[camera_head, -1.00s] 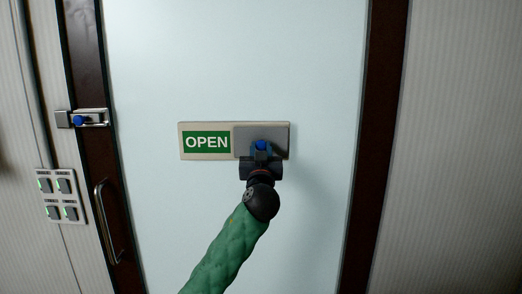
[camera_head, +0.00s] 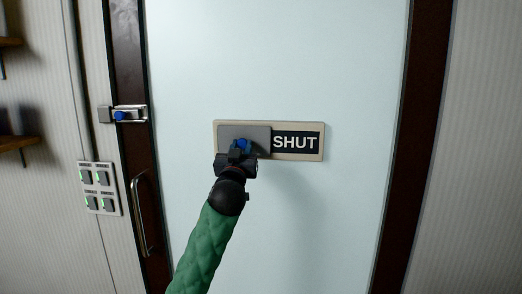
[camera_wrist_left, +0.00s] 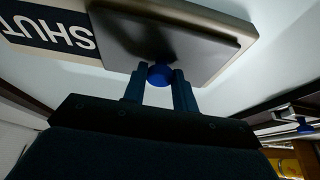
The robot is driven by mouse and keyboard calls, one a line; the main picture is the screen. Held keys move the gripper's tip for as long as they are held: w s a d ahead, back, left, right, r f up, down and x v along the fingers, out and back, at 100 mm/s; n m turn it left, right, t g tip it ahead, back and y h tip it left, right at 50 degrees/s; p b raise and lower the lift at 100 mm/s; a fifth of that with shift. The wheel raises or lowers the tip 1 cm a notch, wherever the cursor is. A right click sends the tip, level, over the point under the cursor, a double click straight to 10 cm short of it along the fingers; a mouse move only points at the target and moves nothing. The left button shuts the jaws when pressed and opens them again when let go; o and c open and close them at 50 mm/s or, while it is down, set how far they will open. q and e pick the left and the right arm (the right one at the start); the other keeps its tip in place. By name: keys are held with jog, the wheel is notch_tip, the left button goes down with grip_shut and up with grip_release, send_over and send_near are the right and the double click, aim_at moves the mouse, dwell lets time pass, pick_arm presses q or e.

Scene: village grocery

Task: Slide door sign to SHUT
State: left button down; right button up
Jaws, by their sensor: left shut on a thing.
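The door sign (camera_head: 318,157) is a beige plate on the pale door. Its grey slider panel (camera_head: 259,133) covers the left half, and white SHUT on black (camera_head: 295,142) shows on the right half. The OPEN side is hidden behind the panel. My left gripper (camera_head: 240,149) is at the panel, shut on its blue knob (camera_head: 243,144). In the left wrist view, the two fingers sit on either side of the blue knob (camera_wrist_left: 159,75), under the grey panel (camera_wrist_left: 180,45). My right gripper is not in view.
The pale door (camera_head: 300,60) has a dark frame (camera_head: 411,130). A latch with a blue knob (camera_head: 122,115), a metal door handle (camera_head: 141,215) and a switch panel (camera_head: 100,188) are at the left. Wooden shelves (camera_head: 12,143) stand at the far left.

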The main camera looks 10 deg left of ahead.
pick_arm(q)
jog(key=shift+a, duration=0.7)
jog(key=c, duration=1.4)
grip_release()
jog(key=shift+a, duration=0.1)
jog(key=o, duration=0.3)
jog(key=shift+a, duration=0.15)
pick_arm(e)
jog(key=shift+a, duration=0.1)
pick_arm(q)
jog(key=shift+s, duration=0.1)
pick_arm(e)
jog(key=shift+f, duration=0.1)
pick_arm(q)
jog(key=b+v, duration=0.2)
jog(key=v, duration=0.5)
jog(key=shift+s+f+b, duration=0.2)
jog(key=shift+s+b, duration=0.05)
jog(key=shift+b, duration=0.15)
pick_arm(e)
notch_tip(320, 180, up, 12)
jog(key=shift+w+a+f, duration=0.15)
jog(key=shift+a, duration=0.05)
